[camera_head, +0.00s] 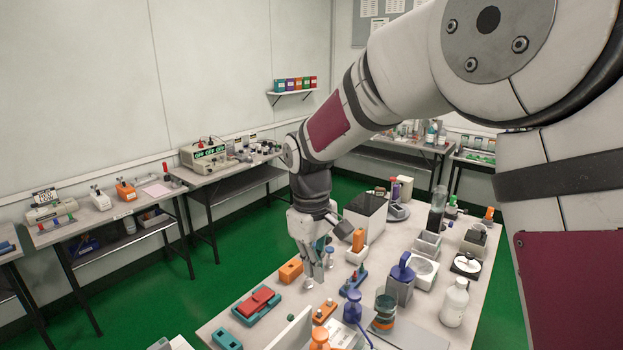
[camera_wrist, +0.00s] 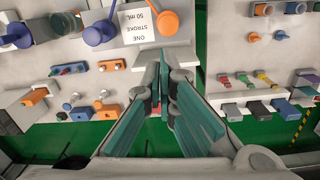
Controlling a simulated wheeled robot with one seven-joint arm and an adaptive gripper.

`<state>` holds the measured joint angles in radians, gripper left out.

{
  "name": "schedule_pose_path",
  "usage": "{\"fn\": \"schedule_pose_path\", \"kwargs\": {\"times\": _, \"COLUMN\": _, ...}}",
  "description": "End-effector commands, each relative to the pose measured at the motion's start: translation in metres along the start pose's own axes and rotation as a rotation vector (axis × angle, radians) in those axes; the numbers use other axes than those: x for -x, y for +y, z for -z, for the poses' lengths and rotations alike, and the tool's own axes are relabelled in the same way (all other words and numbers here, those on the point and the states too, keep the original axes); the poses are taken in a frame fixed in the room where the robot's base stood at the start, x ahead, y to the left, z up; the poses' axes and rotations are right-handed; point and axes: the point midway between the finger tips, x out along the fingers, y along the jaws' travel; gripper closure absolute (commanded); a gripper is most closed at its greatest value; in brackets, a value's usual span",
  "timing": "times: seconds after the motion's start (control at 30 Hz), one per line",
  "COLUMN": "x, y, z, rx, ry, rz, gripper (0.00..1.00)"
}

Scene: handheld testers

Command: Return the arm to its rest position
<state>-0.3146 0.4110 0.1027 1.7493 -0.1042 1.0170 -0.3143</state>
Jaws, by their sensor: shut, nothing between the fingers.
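My arm reaches from the upper right of the head view over the near table (camera_head: 285,335). My gripper (camera_head: 318,281) hangs at the arm's end, pointing down, near the table's left part. In the wrist view my gripper (camera_wrist: 164,62) shows its teal finger pads angled together at the tips. It is shut and I see nothing held in it. An orange block (camera_head: 291,270) lies just left of the fingers in the head view. Whether the fingertips touch the table is hard to tell.
A teal tray with a red piece (camera_head: 258,303) lies front left of my gripper. A dark-topped box (camera_head: 366,213) stands behind it. A blue-topped grey block (camera_head: 400,282) and a white bottle (camera_head: 454,304) stand to the right. Green floor (camera_head: 230,258) is clear on the left.

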Motion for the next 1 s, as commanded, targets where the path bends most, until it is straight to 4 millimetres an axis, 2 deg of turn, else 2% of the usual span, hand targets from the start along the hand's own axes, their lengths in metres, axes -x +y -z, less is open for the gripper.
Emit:
{"fn": "schedule_pose_path", "kwargs": {"times": 0.03, "x": 0.018, "y": 0.006, "z": -0.015, "rx": -0.038, "ry": 0.026, "rz": -0.014, "gripper": 1.00}}
{"fn": "schedule_pose_path", "kwargs": {"times": 0.2, "x": 0.065, "y": 0.015, "z": -0.069, "rx": -0.173, "ry": 0.105, "rz": -0.048, "gripper": 1.00}}
{"fn": "schedule_pose_path", "kwargs": {"times": 0.4, "x": 0.103, "y": 0.015, "z": -0.135, "rx": -0.332, "ry": 0.200, "rz": -0.083, "gripper": 1.00}}
{"fn": "schedule_pose_path", "kwargs": {"times": 0.5, "x": 0.115, "y": 0.011, "z": -0.168, "rx": -0.412, "ry": 0.248, "rz": -0.097, "gripper": 1.00}}
{"fn": "schedule_pose_path", "kwargs": {"times": 0.67, "x": 0.126, "y": -0.001, "z": -0.219, "rx": -0.537, "ry": 0.330, "rz": -0.118, "gripper": 1.00}}
{"fn": "schedule_pose_path", "kwargs": {"times": 0.8, "x": 0.127, "y": -0.014, "z": -0.257, "rx": -0.643, "ry": 0.400, "rz": -0.131, "gripper": 1.00}}
{"fn": "schedule_pose_path", "kwargs": {"times": 1.0, "x": 0.120, "y": -0.029, "z": -0.291, "rx": -0.745, "ry": 0.474, "rz": -0.142, "gripper": 1.00}}
